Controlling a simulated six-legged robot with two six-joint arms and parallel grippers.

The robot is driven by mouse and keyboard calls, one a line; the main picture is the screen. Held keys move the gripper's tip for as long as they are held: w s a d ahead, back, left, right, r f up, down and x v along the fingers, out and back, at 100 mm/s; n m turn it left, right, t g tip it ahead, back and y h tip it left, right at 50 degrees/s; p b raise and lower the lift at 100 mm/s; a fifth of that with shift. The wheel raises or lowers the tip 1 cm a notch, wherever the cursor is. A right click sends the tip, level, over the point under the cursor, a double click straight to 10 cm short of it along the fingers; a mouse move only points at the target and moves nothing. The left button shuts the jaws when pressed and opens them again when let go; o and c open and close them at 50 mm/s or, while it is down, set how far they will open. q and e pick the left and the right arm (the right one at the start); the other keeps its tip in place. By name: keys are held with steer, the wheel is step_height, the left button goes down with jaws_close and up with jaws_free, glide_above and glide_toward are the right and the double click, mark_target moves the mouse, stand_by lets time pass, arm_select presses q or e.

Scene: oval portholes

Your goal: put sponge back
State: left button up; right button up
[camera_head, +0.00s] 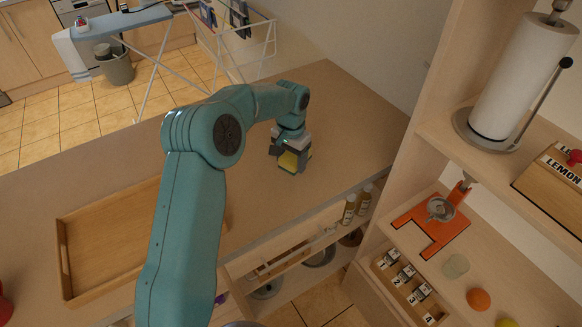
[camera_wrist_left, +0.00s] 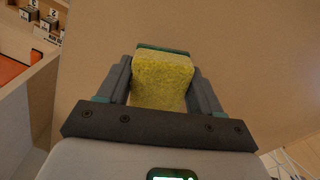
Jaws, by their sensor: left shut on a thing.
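A yellow sponge (camera_wrist_left: 162,80) is between the two dark fingers of my left gripper (camera_wrist_left: 160,88) in the left wrist view, with a green layer at its far edge. In the head view the left gripper (camera_head: 291,160) is shut on the sponge (camera_head: 288,162) over the far part of the wooden counter. I cannot tell whether the sponge touches the counter top. My right gripper is not in view.
A wooden tray (camera_head: 68,262) lies on the counter at left, partly behind my arm. Bottles (camera_head: 349,209) stand on a shelf below the counter edge. At right, shelves hold a paper towel roll (camera_head: 522,80), an orange stand (camera_head: 432,222) and numbered blocks (camera_head: 405,272). The counter around the gripper is clear.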

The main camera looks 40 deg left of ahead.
mark_target(290, 177)
arm_select(q)
step_height(290, 177, down, 4)
steer(key=shift+s+r+p, duration=0.15)
steer(key=shift+p, duration=0.15)
steer(key=shift+f, duration=0.2)
steer(key=shift+f+b, duration=0.15)
steer(key=shift+b, duration=0.15)
steer(key=o, duration=1)
